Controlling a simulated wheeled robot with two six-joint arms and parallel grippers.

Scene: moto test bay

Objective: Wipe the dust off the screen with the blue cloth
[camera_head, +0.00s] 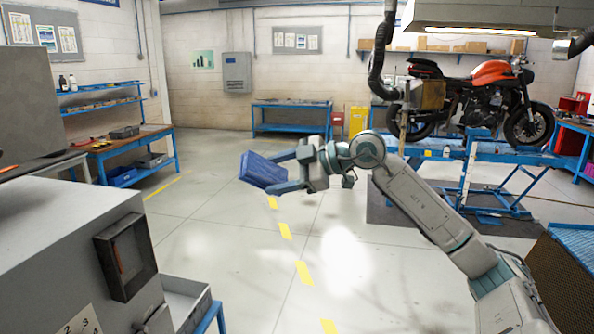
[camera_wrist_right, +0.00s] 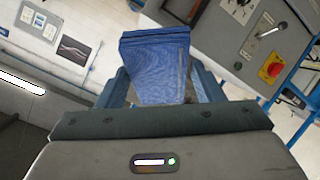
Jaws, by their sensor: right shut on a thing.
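The blue cloth (camera_head: 260,170) is a folded, flat-sided bundle. It is held in the air in the middle of the head view. My right gripper (camera_head: 277,172) is shut on it, with one finger on each side. In the right wrist view the cloth (camera_wrist_right: 156,65) sticks out beyond the fingers, with layered folds at its far end. I cannot pick out the screen for certain in either view, nor any dust. My left gripper is not in view.
A grey machine cabinet (camera_head: 60,262) with a dark recessed frame (camera_head: 125,258) stands at the left front. The wrist view shows a console panel with a red knob (camera_wrist_right: 271,68). A motorcycle (camera_head: 490,95) stands on a blue lift at the right back. The middle floor is clear.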

